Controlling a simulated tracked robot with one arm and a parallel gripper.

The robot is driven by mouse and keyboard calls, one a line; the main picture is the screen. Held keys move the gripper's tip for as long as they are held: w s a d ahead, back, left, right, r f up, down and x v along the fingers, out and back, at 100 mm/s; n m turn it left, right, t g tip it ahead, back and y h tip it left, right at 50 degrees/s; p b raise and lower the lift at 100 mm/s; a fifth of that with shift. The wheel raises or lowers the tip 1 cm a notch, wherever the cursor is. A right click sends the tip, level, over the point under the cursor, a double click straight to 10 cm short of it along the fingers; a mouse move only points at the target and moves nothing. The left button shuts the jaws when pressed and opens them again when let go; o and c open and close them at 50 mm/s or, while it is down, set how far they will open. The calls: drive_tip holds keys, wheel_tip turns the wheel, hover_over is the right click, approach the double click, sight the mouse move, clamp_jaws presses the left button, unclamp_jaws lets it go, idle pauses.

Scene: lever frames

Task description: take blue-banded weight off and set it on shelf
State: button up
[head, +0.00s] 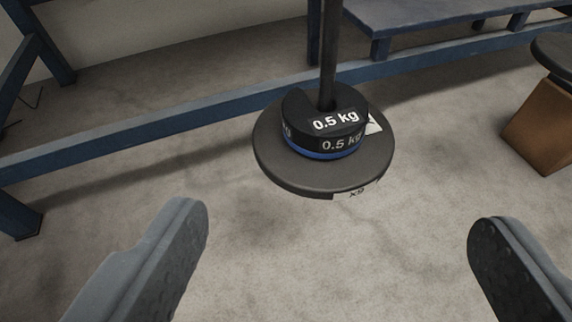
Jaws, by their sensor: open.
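The blue-banded weight (325,125) is a black disc labelled 0.5 kg with a blue band near its base. It sits on a round dark hanger plate (275,162), around a vertical rod (328,50). My gripper (340,225) is open, with one finger at the lower left and one at the lower right. The fingers are wide apart, and nothing is between them. The weight appears beyond the fingertips, higher in the picture. A blue shelf-like surface (430,22) shows at the top right; I cannot tell whether it is the task's shelf.
A blue frame beam (150,128) crosses behind the hanger plate. A blue post (40,45) stands at the left. A brown block (545,125) with a dark round disc (556,55) above it is at the right edge. The concrete floor (330,265) below the plate is clear.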

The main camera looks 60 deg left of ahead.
drive_tip(key=b, duration=0.2)
approach(327, 116)
drive_tip(key=x, duration=0.4)
drive_tip(key=shift+b+x, duration=1.4)
drive_tip(key=shift+x, duration=0.8)
drive_tip(key=shift+w+a+f, duration=0.25)
drive_tip(key=shift+w+a, duration=0.1)
drive_tip(key=shift+a, duration=0.05)
drive_tip(key=c, duration=1.2)
